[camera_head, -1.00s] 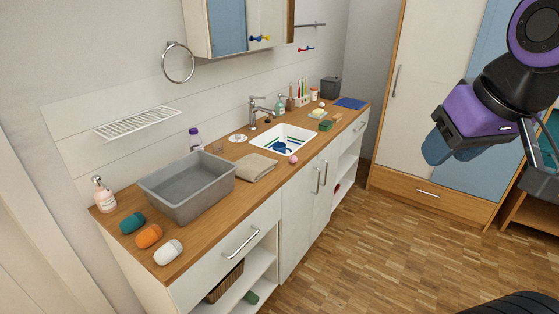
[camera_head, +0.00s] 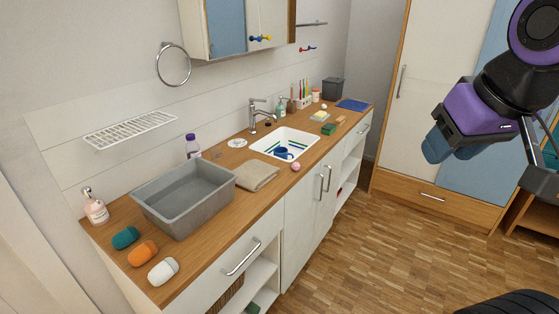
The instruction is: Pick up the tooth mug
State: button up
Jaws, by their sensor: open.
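A small blue mug (camera_head: 282,153), which looks like the tooth mug, sits in the white sink basin (camera_head: 262,147) set into the wooden counter. Blue and green stripes show beside it in the basin. The mug is small in the picture, so its handle is hard to make out. My gripper (camera_head: 450,148) is purple and black with blue fingers, at the right of the picture. It is open and empty, held high in front of the wardrobe, well apart from the sink and mug.
A chrome faucet (camera_head: 254,117) rises behind the sink. A folded beige towel (camera_head: 257,176), a pink ball (camera_head: 296,167) and a grey bin (camera_head: 186,209) lie left and front. A soap dish (camera_head: 320,117) and green sponge (camera_head: 329,129) stand right. The floor before the cabinet is clear.

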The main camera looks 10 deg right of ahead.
aim_at(281, 152)
jog(key=i+l+u, duration=0.1)
jog(key=u, duration=0.3)
jog(key=i+l+u, duration=0.1)
jog(key=u, duration=0.3)
jog(key=i+l+u, duration=0.15)
jog(key=l, duration=0.2)
jog(key=i+l+u, duration=0.1)
jog(key=l, duration=0.3)
jog(key=i+l+u, duration=0.15)
jog(key=l, duration=0.25)
jog(key=i+l+u, duration=0.15)
jog(key=l, duration=0.25)
jog(key=i+l+u, duration=0.1)
jog(key=l, duration=0.3)
jog(key=i+l, duration=0.1)
jog(key=l, duration=0.4)
jog(key=i+l, duration=0.1)
jog(key=l, duration=0.4)
jog(key=i+l, duration=0.15)
jog(key=l, duration=0.35)
